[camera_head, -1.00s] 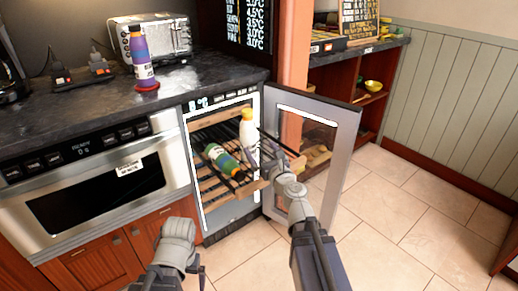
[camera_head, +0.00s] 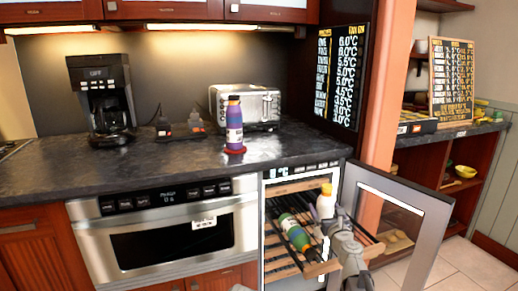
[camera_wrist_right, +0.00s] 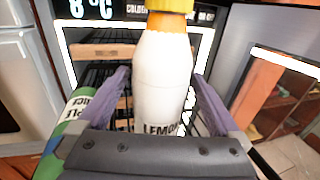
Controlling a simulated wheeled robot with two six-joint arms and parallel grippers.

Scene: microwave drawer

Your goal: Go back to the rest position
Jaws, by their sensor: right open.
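My right gripper (camera_head: 332,220) is at the white bottle (camera_head: 326,203) with a yellow cap, which stands upright on the pulled-out wooden rack (camera_head: 283,272) of the open drinks cooler. In the right wrist view, the open fingers (camera_wrist_right: 157,82) lie on either side of this bottle (camera_wrist_right: 163,75), whose label reads "LEMON". Whether a finger touches it is unclear. A green bottle (camera_head: 294,232) lies on the rack to the left; part of it shows in the wrist view (camera_wrist_right: 62,125). Only a small grey bit of my left arm shows at the head view's bottom edge; its gripper is out of view.
The cooler's glass door (camera_head: 432,240) stands open, to the right of my right arm. The dark counter (camera_head: 60,180) holds a coffee maker (camera_head: 103,98), a toaster (camera_head: 245,108) and a purple bottle (camera_head: 234,128) on a red coaster. The microwave drawer (camera_head: 165,243) is shut.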

